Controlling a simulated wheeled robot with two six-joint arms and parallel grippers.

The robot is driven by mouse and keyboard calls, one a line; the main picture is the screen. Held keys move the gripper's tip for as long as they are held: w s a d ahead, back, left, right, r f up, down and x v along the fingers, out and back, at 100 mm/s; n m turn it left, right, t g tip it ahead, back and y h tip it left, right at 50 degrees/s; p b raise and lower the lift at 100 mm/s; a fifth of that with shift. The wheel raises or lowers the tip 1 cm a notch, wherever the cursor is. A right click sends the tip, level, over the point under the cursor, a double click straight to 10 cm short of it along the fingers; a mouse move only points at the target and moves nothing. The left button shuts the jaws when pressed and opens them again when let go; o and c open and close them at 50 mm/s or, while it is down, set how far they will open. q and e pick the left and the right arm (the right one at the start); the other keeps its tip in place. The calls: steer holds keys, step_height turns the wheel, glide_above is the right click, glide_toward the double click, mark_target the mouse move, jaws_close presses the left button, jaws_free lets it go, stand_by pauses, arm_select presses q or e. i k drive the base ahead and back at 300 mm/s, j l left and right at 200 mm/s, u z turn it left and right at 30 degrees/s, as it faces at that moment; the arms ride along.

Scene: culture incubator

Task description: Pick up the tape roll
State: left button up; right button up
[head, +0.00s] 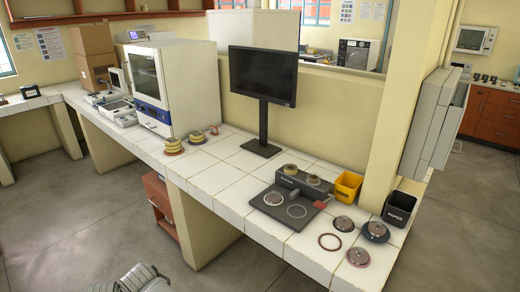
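Several round, roll-like things stand on the white-tiled bench (217,180), and I cannot tell for certain which is the tape roll. A tan roll (290,169) sits on top of a dark box (301,184) towards the right. A second, flatter round thing (313,180) lies beside it on the same box. Yellowish stacked rings (173,145) stand in front of the white incubator (176,83), with another stack (197,138) to their right. Neither of my grippers shows in the head view. A grey ribbed part at the bottom left looks like part of my own arm.
A black monitor (263,75) stands mid-bench. A yellow bin (347,187) and a black bin marked PAPER (399,208) stand near a pillar (405,100). Discs and a ring (330,242) lie near the front right edge. Bench tiles left of the dark mat are clear.

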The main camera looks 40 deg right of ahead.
mark_target(289, 169)
steer(key=i+z, duration=0.15)
steer(key=z, duration=0.25)
steer(key=i+j+z, duration=0.1)
steer(key=z, duration=0.35)
steer(key=j+z, duration=0.2)
steer(key=z, duration=0.2)
steer(key=i+j+z, duration=0.15)
steer(key=z, duration=0.25)
steer(key=j+z, duration=0.25)
steer(key=z, duration=0.15)
